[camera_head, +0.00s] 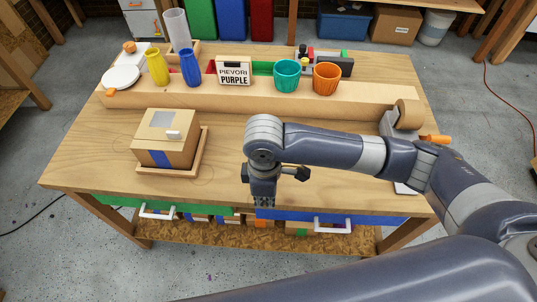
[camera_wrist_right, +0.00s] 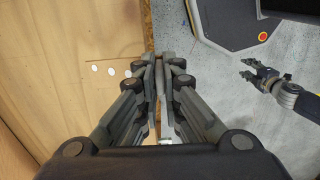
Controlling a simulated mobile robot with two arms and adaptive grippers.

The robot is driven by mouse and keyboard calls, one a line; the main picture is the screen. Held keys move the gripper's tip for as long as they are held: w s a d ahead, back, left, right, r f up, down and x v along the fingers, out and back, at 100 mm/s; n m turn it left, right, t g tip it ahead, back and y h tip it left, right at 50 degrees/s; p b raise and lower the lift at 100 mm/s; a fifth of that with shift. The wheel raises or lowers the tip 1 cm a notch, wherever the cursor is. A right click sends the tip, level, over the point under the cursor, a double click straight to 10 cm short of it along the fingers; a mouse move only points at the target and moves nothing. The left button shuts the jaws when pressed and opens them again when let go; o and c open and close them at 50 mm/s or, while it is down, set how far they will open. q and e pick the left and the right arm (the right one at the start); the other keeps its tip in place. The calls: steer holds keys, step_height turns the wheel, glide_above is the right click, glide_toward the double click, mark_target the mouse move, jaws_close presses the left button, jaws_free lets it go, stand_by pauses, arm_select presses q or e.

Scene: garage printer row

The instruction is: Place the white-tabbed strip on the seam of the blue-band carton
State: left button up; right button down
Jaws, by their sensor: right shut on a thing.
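The blue-band carton (camera_head: 180,152) stands upright on a shallow wooden tray (camera_head: 203,160) at the left of the bench. It has a blue band on its front, a grey patch on top and a white tab (camera_head: 173,134) near its top front edge. I cannot tell whether that tab belongs to a strip. My right gripper (camera_head: 262,199) points down near the bench's front edge, to the right of the carton and apart from it. In the wrist view its fingers (camera_wrist_right: 159,62) are nearly together, and what they hold cannot be made out. My left gripper (camera_wrist_right: 248,68) is open and empty over the floor.
A tape dispenser (camera_head: 408,115) is at the right. Bench between carton and right gripper is clear.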

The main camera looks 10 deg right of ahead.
steer(key=s+d+r+m, duration=0.1)
steer(key=d+r+m, duration=1.1)
steer(key=r+m, duration=0.1)
steer(key=shift+d+r+m, duration=0.35)
steer(key=shift+r+m, duration=0.05)
steer(key=shift+m, duration=0.5)
